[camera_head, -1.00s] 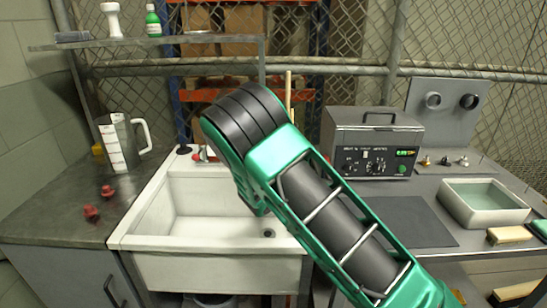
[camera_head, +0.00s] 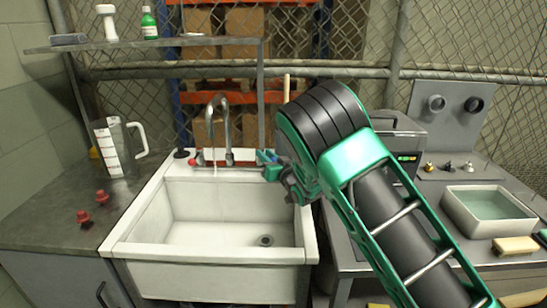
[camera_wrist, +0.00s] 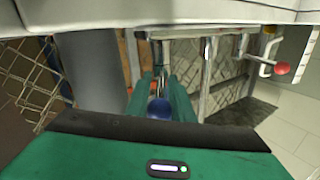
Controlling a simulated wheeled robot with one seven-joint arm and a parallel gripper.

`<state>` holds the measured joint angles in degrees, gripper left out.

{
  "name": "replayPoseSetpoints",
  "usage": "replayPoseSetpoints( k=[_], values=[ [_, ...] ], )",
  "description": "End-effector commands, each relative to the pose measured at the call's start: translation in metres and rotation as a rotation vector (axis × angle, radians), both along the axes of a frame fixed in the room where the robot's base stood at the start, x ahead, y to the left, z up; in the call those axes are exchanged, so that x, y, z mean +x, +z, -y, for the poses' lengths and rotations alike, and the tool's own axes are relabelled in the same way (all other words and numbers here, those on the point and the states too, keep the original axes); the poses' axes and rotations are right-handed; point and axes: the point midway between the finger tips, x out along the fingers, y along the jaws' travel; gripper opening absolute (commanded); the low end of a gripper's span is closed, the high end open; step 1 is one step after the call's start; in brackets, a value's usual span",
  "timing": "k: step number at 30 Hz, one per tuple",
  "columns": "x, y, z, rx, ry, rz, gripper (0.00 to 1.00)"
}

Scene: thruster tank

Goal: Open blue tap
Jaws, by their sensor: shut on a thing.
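The metal faucet (camera_head: 228,128) stands at the back of the white sink. The blue tap's round knob (camera_wrist: 160,109) shows in the wrist view between the two green fingers of my gripper (camera_wrist: 161,94). My gripper is shut on this knob. In the head view my gripper (camera_head: 271,168) is at the right end of the faucet's base, and the knob there is largely hidden by the fingers. A red knob (camera_wrist: 283,68) on a metal stem shows at the right in the wrist view, apart from my gripper.
The white sink (camera_head: 125,228) has an empty basin. A measuring jug (camera_head: 112,146) and red knobs (camera_head: 84,216) stand on the left counter. A shelf (camera_head: 150,43) hangs above. A grey instrument box (camera_head: 405,140) and a water tray (camera_head: 462,215) are at right.

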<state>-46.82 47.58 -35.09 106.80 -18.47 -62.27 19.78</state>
Motion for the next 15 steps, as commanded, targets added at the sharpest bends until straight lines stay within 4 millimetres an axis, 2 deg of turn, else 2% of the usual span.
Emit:
replayPoseSetpoints(
  k=[6, 15],
  values=[
    [-0.005, -0.002, -0.013, 0.0, 0.034, -0.004, 0.0],
    [-0.006, -0.004, -0.016, 0.0, 0.043, -0.008, 0.0]
  ],
)
